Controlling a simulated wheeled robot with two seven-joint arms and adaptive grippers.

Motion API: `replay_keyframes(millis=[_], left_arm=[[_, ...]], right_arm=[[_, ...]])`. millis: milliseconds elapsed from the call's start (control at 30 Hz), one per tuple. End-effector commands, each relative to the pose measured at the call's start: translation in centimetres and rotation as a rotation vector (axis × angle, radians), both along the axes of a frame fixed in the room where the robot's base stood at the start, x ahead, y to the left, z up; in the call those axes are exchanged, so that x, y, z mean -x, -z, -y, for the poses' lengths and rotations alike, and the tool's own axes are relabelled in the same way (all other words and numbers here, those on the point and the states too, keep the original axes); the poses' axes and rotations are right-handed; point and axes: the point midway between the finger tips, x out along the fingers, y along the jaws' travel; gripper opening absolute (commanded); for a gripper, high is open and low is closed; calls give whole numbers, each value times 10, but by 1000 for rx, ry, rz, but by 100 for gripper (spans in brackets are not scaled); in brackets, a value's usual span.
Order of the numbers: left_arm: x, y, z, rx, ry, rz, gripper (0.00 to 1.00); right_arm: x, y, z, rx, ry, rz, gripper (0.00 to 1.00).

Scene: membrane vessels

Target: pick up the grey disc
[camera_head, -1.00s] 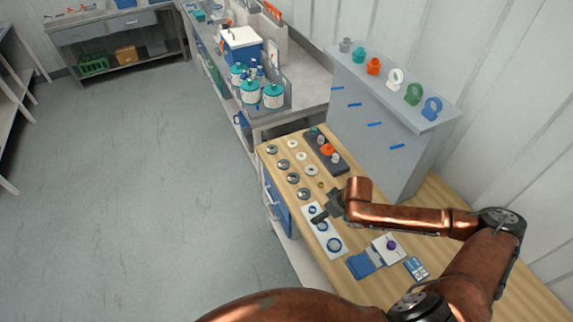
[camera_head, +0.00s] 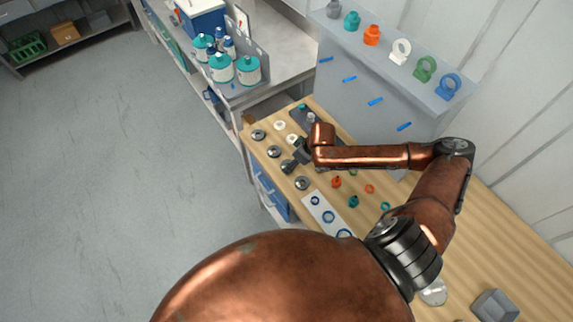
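Several round grey discs lie in a row along the table's left edge in the head view: one at the far end (camera_head: 258,135), one closer (camera_head: 273,151), and one nearest (camera_head: 302,183). Another grey disc (camera_head: 287,166) is beside the fingertips of my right gripper and partly hidden by them. My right gripper (camera_head: 293,161) points down and left over the row; I cannot tell whether it touches a disc, or whether its fingers are open or shut. My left gripper is out of view.
White rings (camera_head: 279,125) lie beside the discs. A white card with blue rings (camera_head: 330,215) lies nearer. Small orange (camera_head: 336,182) and teal (camera_head: 353,201) parts are right of it. A grey shelf block (camera_head: 375,75) with coloured parts on top stands behind. A grey box (camera_head: 495,305) is lower right.

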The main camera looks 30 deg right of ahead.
Motion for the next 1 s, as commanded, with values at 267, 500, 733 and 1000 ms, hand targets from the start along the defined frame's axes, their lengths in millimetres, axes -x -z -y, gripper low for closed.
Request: replay_keyframes(millis=[267, 500, 733, 1000], left_arm=[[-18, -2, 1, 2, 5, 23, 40], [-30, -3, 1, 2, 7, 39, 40], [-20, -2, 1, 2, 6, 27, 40], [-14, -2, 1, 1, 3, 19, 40]], right_arm=[[-16, 35, -7, 0, -1, 0, 62], [-18, 41, -9, 0, -4, -1, 62], [-18, 41, -9, 1, -3, -1, 52], [-18, 41, -9, 1, -3, -1, 33]])
